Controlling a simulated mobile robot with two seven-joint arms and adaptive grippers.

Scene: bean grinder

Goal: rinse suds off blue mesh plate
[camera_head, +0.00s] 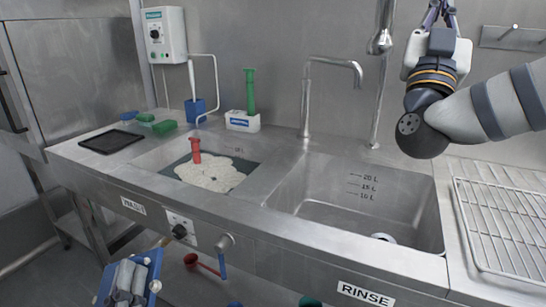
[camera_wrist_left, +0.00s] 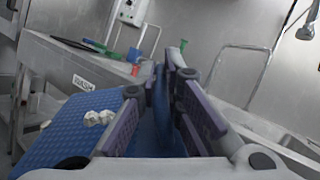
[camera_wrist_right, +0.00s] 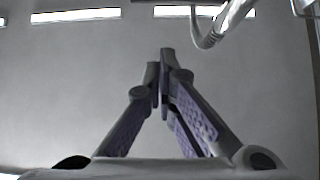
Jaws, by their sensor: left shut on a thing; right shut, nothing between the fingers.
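The blue mesh plate (camera_head: 148,268) is at the lower left of the head view, in front of the counter and partly cut off. It also shows in the left wrist view (camera_wrist_left: 62,140), with white suds lumps (camera_wrist_left: 98,118) on its face. My left gripper (camera_head: 128,280) is shut on the plate at its edge. My right gripper (camera_wrist_right: 165,68) is shut and empty, raised near the wall; its purple fingers (camera_head: 437,12) are cut by the head view's top. The rinse basin (camera_head: 350,200) holds no visible plate. A spray head (camera_head: 380,42) hangs above it, left of my right gripper.
The left basin holds dark water with white foam (camera_head: 210,174) and a red-handled tool (camera_head: 195,148). A curved tap (camera_head: 335,62) stands behind the basins. A wire rack (camera_head: 500,220) lies at right. A black tray (camera_head: 110,141) and green and blue items sit at left.

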